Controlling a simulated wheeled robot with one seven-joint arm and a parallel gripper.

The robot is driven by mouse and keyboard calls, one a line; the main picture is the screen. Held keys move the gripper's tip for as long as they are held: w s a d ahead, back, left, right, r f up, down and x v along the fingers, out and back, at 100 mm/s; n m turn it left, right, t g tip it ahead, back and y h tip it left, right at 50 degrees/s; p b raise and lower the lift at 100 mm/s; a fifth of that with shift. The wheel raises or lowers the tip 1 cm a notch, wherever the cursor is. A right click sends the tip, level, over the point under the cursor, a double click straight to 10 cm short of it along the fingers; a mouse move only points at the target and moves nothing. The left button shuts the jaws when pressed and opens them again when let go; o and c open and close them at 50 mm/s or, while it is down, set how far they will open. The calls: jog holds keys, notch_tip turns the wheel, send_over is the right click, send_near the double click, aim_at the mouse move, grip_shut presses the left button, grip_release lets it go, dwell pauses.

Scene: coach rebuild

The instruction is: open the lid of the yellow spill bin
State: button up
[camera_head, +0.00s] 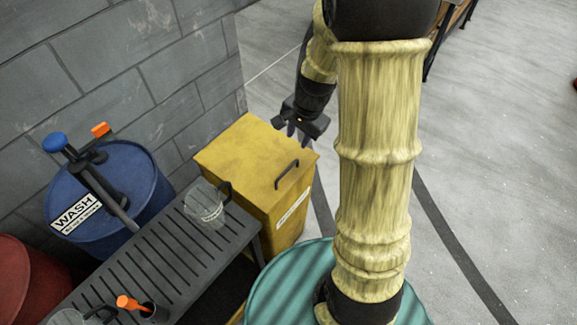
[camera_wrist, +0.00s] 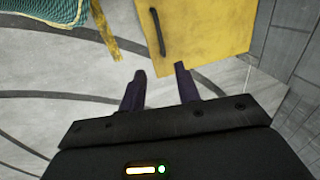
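The yellow spill bin (camera_head: 255,165) stands against the grey block wall, and its lid is down. A dark bar handle (camera_head: 287,175) sits on the lid near its right edge. My gripper (camera_head: 297,128) is beyond the bin's far right corner, apart from the handle. In the wrist view the two dark fingers of my gripper (camera_wrist: 160,80) are spread with nothing between them. The lid (camera_wrist: 205,30) and the handle (camera_wrist: 158,32) show ahead of the fingertips there. The bin's far side is hidden in the head view.
A slatted grey bench (camera_head: 165,255) with a clear jug (camera_head: 205,205) stands next to the bin. A blue WASH drum (camera_head: 120,190) is at the left. A teal drum (camera_head: 280,285) stands in front, beneath my arm.

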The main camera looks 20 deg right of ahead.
aim_at(288, 169)
jog(key=w+f+b, duration=0.1)
jog(key=f, duration=0.4)
jog(key=a+f, duration=0.1)
jog(key=f, duration=0.5)
jog(key=w+a+f+b, duration=0.1)
jog(key=f, duration=0.5)
jog(key=shift+w+b, duration=0.35)
grip_shut()
